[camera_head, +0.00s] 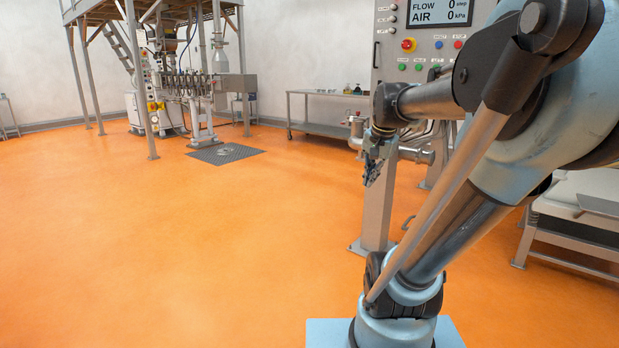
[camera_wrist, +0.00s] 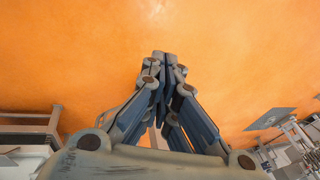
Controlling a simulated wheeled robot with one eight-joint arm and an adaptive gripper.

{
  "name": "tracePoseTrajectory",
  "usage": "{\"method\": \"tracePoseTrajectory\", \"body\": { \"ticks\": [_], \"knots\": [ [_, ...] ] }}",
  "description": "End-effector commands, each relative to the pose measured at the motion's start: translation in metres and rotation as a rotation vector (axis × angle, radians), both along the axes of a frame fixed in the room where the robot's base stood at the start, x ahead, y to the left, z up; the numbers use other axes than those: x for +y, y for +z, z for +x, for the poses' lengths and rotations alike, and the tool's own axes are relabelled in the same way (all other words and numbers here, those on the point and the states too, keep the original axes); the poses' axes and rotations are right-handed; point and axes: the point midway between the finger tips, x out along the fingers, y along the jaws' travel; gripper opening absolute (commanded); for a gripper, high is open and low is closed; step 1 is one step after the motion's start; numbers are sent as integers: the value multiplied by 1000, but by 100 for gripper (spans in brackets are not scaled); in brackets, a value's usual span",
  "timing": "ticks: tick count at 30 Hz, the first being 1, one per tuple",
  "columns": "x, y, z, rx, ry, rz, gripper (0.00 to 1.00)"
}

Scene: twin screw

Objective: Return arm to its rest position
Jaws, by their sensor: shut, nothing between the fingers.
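My arm fills the right side of the head view, bent, with its base at the bottom. My gripper (camera_head: 372,176) hangs at the end of the arm in front of the control panel's post, fingers pointing down. In the wrist view my gripper (camera_wrist: 165,58) has its fingertips together with nothing between them. Orange floor lies beyond the tips.
A control panel (camera_head: 421,50) on a grey post (camera_head: 374,212) stands behind my gripper. A metal table (camera_head: 329,128) is at the back wall, and another bench (camera_head: 575,235) is at the right. Machinery (camera_head: 190,85) under a platform stands far left. The floor (camera_head: 180,250) at left is clear.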

Motion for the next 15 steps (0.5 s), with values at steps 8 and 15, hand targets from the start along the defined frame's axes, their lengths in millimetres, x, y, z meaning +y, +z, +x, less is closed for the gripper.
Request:
{"method": "tracePoseTrajectory", "body": {
  "ticks": [8,15],
  "knots": [
    [0,-90,-94,45,345,-141,0],
    [-4,-149,-147,79,569,-222,0]
  ]
}}
